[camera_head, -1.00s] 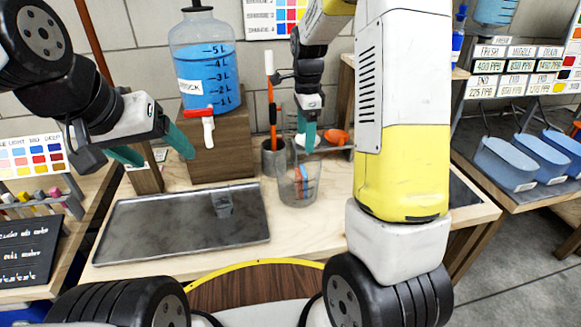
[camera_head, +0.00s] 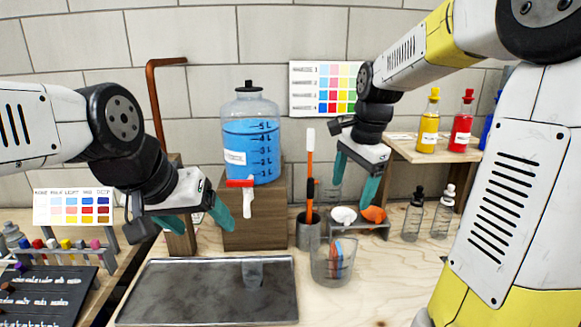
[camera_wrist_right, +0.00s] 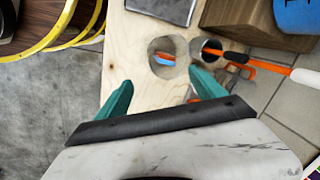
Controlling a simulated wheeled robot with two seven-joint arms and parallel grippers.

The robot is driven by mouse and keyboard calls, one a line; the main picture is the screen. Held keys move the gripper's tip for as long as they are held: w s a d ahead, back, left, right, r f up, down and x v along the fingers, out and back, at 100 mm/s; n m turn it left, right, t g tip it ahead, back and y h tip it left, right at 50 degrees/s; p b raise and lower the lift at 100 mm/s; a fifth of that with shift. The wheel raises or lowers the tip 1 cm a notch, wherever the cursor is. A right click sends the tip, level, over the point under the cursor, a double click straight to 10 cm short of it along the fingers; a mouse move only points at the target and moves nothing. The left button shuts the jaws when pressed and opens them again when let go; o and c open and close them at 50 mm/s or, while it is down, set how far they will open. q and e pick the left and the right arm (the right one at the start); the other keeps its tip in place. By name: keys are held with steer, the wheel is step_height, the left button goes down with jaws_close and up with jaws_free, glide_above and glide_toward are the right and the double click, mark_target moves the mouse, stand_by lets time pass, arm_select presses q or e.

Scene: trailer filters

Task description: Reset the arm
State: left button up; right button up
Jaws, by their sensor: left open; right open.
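My left gripper (camera_head: 190,226) is open and empty, with teal fingers, in front of the wooden block (camera_head: 255,215) and above the back left of the metal tray (camera_head: 150,290). My right gripper (camera_head: 354,176) is open and empty, fingers pointing down, above the table near the small stand with the orange piece (camera_head: 374,214). It also shows in the right wrist view (camera_wrist_right: 160,97), with nothing between its fingers and a clear beaker (camera_wrist_right: 165,68) beyond them.
A blue-filled jug (camera_head: 250,142) with a red-handled tap stands on the wooden block. A beaker with coloured strips (camera_head: 333,262) and a metal cup with an orange-shafted tool (camera_head: 309,232) stand right of the tray. Dropper bottles (camera_head: 413,215) and a yellow bottle (camera_head: 429,123) are at right.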

steer(key=s+a+r+n+t+y, duration=0.1)
steer(key=s+n+t, duration=0.3)
steer(key=s+n, duration=0.8)
steer(key=s+r, duration=0.1)
steer(key=s, duration=0.4)
steer(key=shift+a+r+n, duration=0.15)
steer(key=shift+a+n, duration=0.15)
steer(key=shift+a, duration=0.1)
